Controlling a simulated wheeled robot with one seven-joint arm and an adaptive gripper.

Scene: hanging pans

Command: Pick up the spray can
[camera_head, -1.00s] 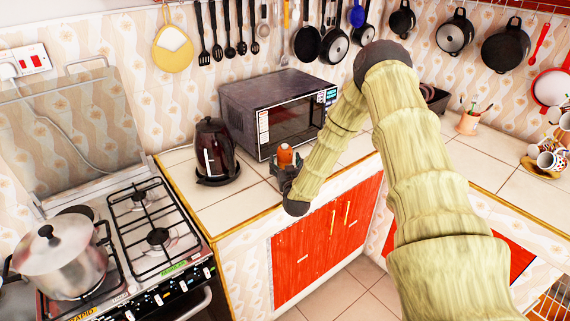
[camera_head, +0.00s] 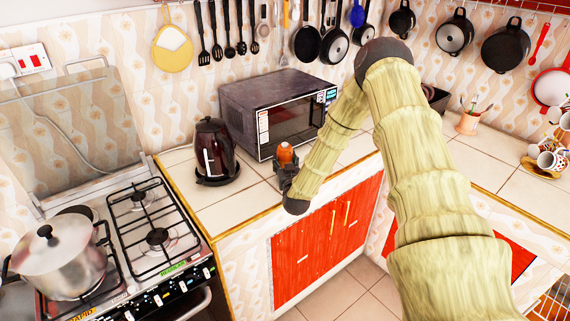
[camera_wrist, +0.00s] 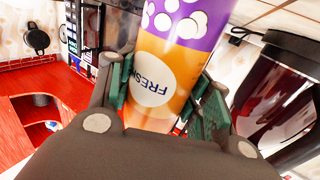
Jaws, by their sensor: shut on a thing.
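The spray can (camera_wrist: 160,75) is orange with a purple, white-dotted band and a "FRESH" label. In the wrist view it fills the space between the green pads of my gripper (camera_wrist: 165,95), which is shut on it. In the head view only the can's orange top (camera_head: 286,153) shows above my gripper (camera_head: 286,168), at the counter in front of the microwave. My gripper and arm hide the lower part of the can, so I cannot tell whether it touches the counter.
A dark kettle (camera_head: 214,150) stands just left of the can. The microwave (camera_head: 278,108) is close behind. A stove (camera_head: 150,240) with a lidded pot (camera_head: 55,250) is at the left. Pans and utensils hang on the wall. Tiled counter (camera_head: 225,197) in front of the kettle is clear.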

